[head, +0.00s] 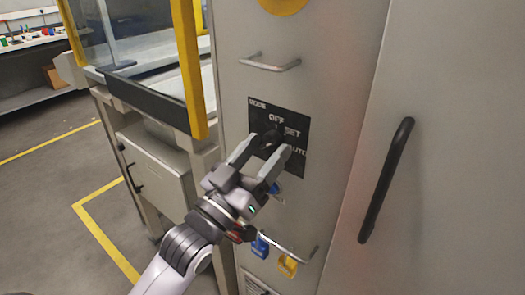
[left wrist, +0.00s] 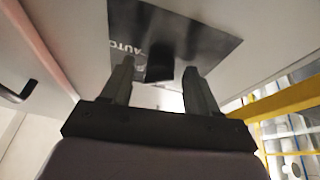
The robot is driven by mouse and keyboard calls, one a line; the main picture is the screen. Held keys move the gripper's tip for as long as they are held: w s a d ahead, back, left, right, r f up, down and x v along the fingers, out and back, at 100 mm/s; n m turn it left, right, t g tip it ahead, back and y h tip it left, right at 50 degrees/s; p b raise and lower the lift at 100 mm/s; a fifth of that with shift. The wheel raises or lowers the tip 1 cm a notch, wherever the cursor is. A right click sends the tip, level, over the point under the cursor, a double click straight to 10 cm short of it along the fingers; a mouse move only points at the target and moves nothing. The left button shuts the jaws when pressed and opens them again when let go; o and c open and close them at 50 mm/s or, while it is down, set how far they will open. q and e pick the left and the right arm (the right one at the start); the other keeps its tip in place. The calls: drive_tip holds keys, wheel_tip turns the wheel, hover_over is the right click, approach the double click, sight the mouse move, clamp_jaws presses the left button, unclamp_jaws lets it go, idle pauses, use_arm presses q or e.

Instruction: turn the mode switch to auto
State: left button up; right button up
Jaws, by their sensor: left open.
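The mode switch is a dark knob (head: 270,138) on a black label plate (head: 298,113) on the grey cabinet front. The plate reads MODE, OFF at the top, SET at the upper right and AUTO, partly covered, at the right. My left gripper (head: 266,148) is open in front of the plate, its fingers on either side of the knob. In the left wrist view the dark knob (left wrist: 160,64) shows between the two fingertips, with gaps at both sides. The knob's pointing direction is not clear. My right gripper is not in view.
A metal handle (head: 270,64) is above the plate. Below hang a blue padlock (head: 260,246) and a yellow padlock (head: 288,266) on a bar. A black door handle (head: 386,180) stands out at the right. A yellow-framed guard (head: 190,70) is close at left.

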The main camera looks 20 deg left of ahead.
use_arm(q)
drive_tip(key=c, duration=1)
drive_tip(key=shift+a+r+m+h+p, duration=0.1)
drive_tip(key=shift+m+h+p, duration=0.35)
drive_tip(key=shift+m, duration=0.45)
drive_tip(key=shift+a+r+m+g+h+p, duration=0.1)
drive_tip(key=shift+m+g+h+p, duration=0.3)
drive_tip(key=shift+m, duration=0.4)
drive_tip(key=m+p, duration=0.1)
drive_tip(key=m, duration=0.1)
drive_tip(key=m+g+h+p, duration=0.1)
drive_tip(key=shift+w+a+r+m, duration=0.1)
drive_tip(key=shift+w+r+m, duration=0.05)
drive_tip(key=shift+m, duration=0.25)
drive_tip(key=shift+a+m+g+h+p, duration=0.1)
drive_tip(key=shift+m+g+h+p, duration=0.7)
drive_tip(key=shift+m, duration=0.8)
drive_tip(key=shift+a+m+g+h+p, duration=0.1)
drive_tip(key=shift+m+g+h+p, duration=0.15)
drive_tip(key=shift+m+g+p, duration=0.75)
drive_tip(key=shift+m+t, duration=0.4)
drive_tip(key=shift+m, duration=0.3)
